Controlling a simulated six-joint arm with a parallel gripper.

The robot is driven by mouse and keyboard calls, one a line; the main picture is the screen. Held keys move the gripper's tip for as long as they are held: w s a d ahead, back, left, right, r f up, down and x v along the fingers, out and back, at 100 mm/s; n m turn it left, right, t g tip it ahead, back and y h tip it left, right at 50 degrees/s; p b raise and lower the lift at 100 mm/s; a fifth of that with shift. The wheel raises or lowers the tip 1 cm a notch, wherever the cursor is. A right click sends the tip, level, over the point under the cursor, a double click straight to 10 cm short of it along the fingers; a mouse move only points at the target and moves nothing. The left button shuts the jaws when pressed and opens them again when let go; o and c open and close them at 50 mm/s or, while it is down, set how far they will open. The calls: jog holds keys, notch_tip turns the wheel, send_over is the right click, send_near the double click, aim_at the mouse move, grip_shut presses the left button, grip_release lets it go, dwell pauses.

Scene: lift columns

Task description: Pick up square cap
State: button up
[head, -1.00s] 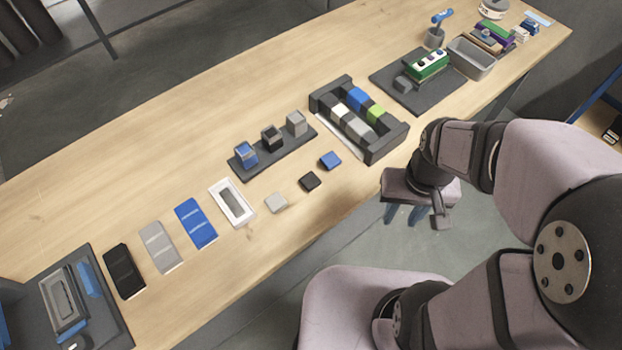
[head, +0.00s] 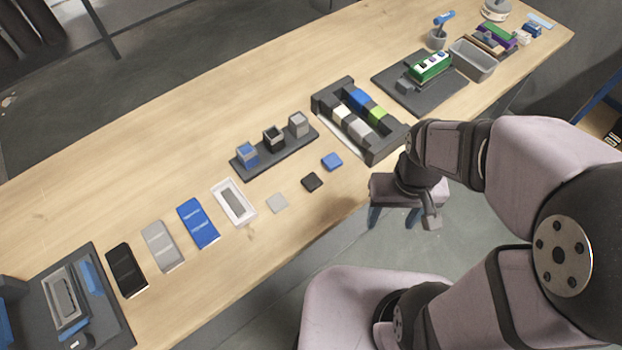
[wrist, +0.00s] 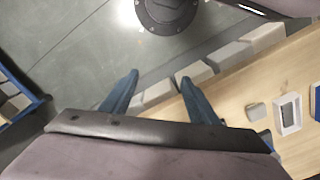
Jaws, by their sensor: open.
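Three small square caps lie in a row on the table in the head view: a grey cap (head: 277,203), a black cap (head: 312,182) and a blue cap (head: 332,162). Behind them, three square columns, blue (head: 247,154), black (head: 273,138) and grey (head: 298,124), stand on a dark base (head: 262,164). My gripper (head: 394,224) hangs off the table's front edge, right of the caps. Its blue fingers are apart with nothing between them, as the wrist view also shows (wrist: 158,77). A light grey cap (wrist: 256,111) lies right of the fingers in the wrist view.
A dark tray of coloured blocks (head: 318,104) stands right of the columns, close to my arm. A white frame (head: 221,184) and blue, grey and black plates (head: 126,270) lie to the left. Bare table lies behind the columns.

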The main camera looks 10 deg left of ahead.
aim_at(312, 181)
jog(key=w+a+n, duration=0.1)
jog(key=a, duration=0.2)
jog(key=a+f+n+p, duration=0.1)
jog(key=a, duration=0.3)
jog(key=w+a+n+g, duration=0.1)
jog(key=a+n, duration=0.1)
jog(key=a, duration=0.2)
jog(key=shift+w+a+f+h+p, duration=0.15)
jog(key=shift+w+a+h+p, duration=0.05)
jog(key=shift+w+h+p, duration=0.15)
jog(key=shift+m+t, duration=0.3)
jog(key=shift+m, duration=0.6)
jog(key=w+a, duration=0.3)
jog(key=a, duration=0.1)
jog(key=shift+w+r, duration=0.25)
jog(key=shift+r, duration=0.1)
jog(key=w+r+m, duration=0.1)
jog(key=w+a+m, duration=0.1)
jog(key=w+m, duration=0.1)
jog(key=w+a+r+m+y, duration=0.1)
jog(key=m, duration=0.1)
jog(key=shift+w+a+r+t, duration=0.25)
jog(key=shift+r+t, duration=0.1)
jog(key=shift+t, duration=0.05)
jog(key=shift+w+a+r+m, duration=0.15)
jog(key=shift+w+r+m, duration=0.1)
jog(key=shift+m, duration=0.75)
jog(key=m, duration=0.5)
jog(key=shift+s, duration=0.25)
